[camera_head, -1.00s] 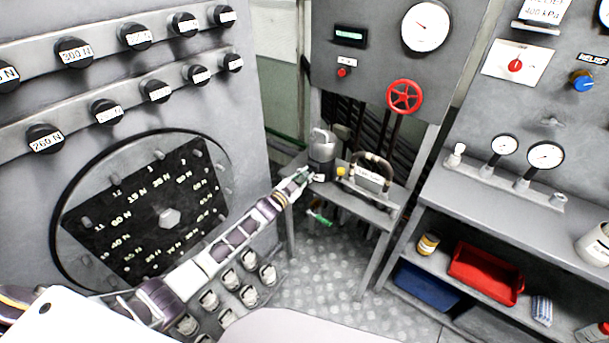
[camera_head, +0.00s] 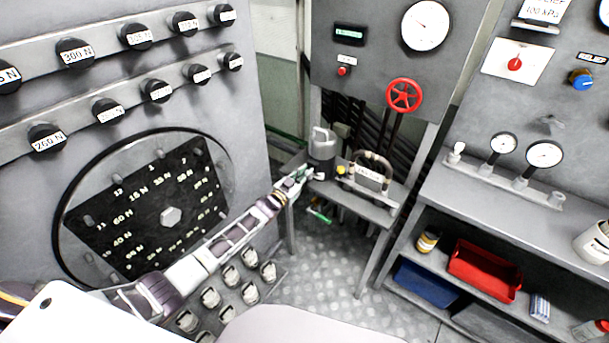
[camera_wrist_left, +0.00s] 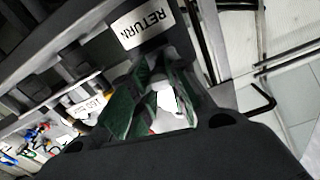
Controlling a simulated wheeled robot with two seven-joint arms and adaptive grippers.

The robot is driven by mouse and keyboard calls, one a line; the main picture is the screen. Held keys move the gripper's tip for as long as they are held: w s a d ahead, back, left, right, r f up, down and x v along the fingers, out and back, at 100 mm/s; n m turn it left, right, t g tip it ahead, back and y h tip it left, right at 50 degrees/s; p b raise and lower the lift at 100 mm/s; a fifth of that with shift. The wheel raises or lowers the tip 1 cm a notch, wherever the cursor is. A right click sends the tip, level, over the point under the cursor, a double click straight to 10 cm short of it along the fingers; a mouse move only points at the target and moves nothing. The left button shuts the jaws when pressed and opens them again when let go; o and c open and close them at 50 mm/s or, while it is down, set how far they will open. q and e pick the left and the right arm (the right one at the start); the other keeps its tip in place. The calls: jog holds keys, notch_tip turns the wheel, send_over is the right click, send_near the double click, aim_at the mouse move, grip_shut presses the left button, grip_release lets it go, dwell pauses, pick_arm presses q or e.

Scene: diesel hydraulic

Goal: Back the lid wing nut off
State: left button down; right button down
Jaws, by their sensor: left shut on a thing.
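A grey canister (camera_head: 321,158) with a handle on its lid stands on a small metal bench at the centre. My left gripper (camera_head: 303,174) is low at the canister's left side. In the left wrist view its green-padded fingers (camera_wrist_left: 157,100) are closed on a small pale metal part, which looks like the wing nut (camera_wrist_left: 166,98). The fingers and glare hide much of its shape, so I cannot tell how it sits on its stud. A dark body with a RETURN label (camera_wrist_left: 142,25) is just beyond the fingers. My right gripper is in neither view.
A gauge block with a hooped handle (camera_head: 372,172) stands right of the canister on the bench (camera_head: 385,214). A green-handled tool (camera_head: 320,215) shows below the bench. A red valve wheel (camera_head: 404,95) is above. Shelves at right hold a red tray (camera_head: 484,270).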

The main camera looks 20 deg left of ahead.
pick_arm(q)
jog(key=c, duration=1.6)
grip_release()
jog(key=shift+f, duration=0.1)
jog(key=shift+c, duration=0.2)
jog(key=o, duration=1)
jog(key=shift+c, duration=0.2)
jog(key=o, duration=0.3)
jog(key=shift+s, duration=0.1)
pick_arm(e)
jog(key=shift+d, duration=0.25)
pick_arm(q)
jog(key=shift+s+a, duration=0.1)
jog(key=shift+v, duration=5.8)
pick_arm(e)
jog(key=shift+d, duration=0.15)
